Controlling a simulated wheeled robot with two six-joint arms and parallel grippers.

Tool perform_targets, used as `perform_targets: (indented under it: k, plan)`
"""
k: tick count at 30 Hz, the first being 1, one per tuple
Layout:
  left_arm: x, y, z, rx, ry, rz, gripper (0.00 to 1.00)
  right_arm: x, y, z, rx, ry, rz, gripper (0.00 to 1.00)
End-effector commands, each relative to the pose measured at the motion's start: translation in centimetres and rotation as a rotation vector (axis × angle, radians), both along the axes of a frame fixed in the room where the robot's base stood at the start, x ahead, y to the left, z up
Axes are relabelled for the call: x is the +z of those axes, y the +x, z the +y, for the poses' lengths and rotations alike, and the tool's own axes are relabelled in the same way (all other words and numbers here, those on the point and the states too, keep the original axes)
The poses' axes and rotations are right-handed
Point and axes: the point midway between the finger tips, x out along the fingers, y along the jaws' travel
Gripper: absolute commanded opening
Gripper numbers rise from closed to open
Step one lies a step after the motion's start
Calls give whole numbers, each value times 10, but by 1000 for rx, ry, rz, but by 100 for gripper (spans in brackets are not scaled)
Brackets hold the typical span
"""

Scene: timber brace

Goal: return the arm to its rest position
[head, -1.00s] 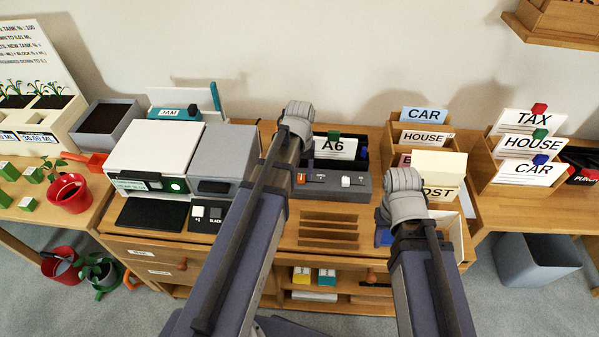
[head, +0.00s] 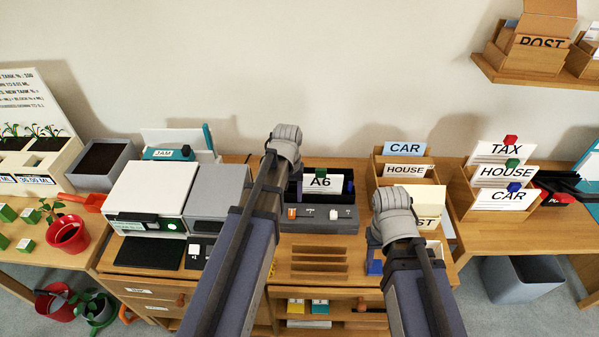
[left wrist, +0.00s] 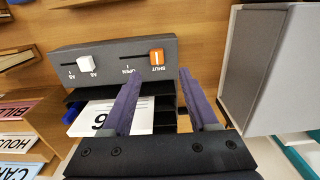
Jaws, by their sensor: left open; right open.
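My right gripper (head: 376,240) is mostly hidden behind that wrist; no held object shows.
A white printer-like machine (head: 150,195) stands left of my left arm. Wooden boxes with labelled cards (head: 404,172) stand behind my right wrist, and a TAX card rack (head: 460,195) is further right. A wall shelf (head: 540,78) is at upper right.

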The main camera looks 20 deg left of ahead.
Motion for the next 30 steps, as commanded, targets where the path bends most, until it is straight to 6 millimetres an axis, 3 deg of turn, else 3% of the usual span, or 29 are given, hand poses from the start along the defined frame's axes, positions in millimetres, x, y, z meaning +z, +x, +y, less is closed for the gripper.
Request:
perform_targets:
  k: [5,7,11,15,19,24,30]
  plan:
    - [0,-1,-2,-5,1,0,60,0,0,0,0,0,0,50]
    - [0,-7,-13,-35,4,3,60,0,0,0,0,0,0,50]
    - [0,-35,-60,-173,23,16,60,0,0,0,0,0,0,50]
    - [1,-75,-113,-358,52,36,60,0,0,0,0,0,0,50]
    - [1,-107,-146,-497,75,47,60,0,0,0,0,0,0,50]
    - [1,-129,-166,-596,93,55,60,0,0,0,0,0,0,50]
    - [2,-131,-169,-614,97,57,60,0,0,0,0,0,0,50]
